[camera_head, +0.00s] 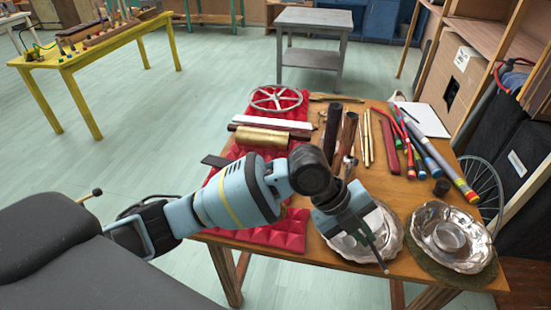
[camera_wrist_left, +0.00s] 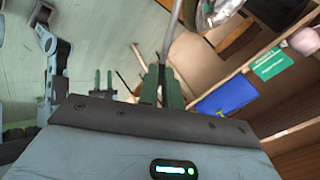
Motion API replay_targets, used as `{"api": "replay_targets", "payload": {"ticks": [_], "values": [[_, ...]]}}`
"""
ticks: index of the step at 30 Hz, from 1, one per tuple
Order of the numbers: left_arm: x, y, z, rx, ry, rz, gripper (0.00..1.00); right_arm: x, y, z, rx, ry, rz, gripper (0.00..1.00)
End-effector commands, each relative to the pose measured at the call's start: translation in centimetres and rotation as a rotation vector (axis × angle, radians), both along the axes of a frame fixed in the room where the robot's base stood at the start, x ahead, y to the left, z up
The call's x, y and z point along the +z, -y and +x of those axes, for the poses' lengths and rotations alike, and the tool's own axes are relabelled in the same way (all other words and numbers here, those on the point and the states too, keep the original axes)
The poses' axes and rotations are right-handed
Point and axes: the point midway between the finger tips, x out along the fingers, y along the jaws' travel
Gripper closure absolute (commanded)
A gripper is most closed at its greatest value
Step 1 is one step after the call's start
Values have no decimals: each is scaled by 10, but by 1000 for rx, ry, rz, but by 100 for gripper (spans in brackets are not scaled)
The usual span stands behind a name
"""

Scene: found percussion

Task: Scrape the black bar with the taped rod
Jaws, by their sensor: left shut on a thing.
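A flat black bar (camera_head: 213,160) lies across the red foam (camera_head: 290,241) on the wooden table, its left end sticking out past the foam's edge. My left arm hides the rest of it. My left gripper (camera_head: 381,258) points down over the front of the table, above a silver dish and to the right of the bar. It is shut on a thin grey rod (camera_wrist_left: 174,25) that shows between its fingers in the left wrist view. I cannot make out tape on the rod. Two small dark prongs (camera_wrist_left: 103,82) left of these fingers may be my right gripper; their state is unclear.
Silver dishes (camera_head: 466,222) fill the table's front right. Dark tubes (camera_head: 332,131), coloured sticks (camera_head: 440,165), a brass cylinder (camera_head: 263,137) and a metal wheel (camera_head: 276,98) crowd the rest. A yellow table (camera_head: 120,37) and a grey table (camera_head: 314,18) stand farther off.

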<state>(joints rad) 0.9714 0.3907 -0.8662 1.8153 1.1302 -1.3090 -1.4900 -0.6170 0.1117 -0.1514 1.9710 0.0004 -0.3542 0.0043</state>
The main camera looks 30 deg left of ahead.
Motion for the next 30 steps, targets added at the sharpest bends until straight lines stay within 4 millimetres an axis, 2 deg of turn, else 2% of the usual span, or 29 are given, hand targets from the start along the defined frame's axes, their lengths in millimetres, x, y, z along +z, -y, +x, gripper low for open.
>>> {"api": "replay_targets", "payload": {"ticks": [1, 5, 9, 15, 18, 21, 24, 30], "values": [[1, -12, 18, 107, 5, -80, 100, -1, 0, 0, 0, -1, 0, 64], [7, -53, 65, 373, 74, -276, 100, -1, 0, -1, 2, -2, -1, 64], [6, -113, 105, 618, 188, -433, 100, -2, 2, -1, 6, -2, -5, 64], [-3, -198, 135, 867, 348, -560, 100, -2, 3, -1, 11, -3, -10, 64], [-7, -230, 140, 944, 408, -591, 100, -2, 3, -1, 10, -3, -9, 64], [-10, -251, 142, 992, 446, -607, 100, -2, 3, -1, 11, -3, -8, 64], [-11, -262, 143, 1016, 467, -616, 100, -2, 3, -1, 10, -3, -8, 64], [-11, -265, 143, 1023, 475, -619, 100, -2, 1, 0, 4, -2, -3, 64]]}}
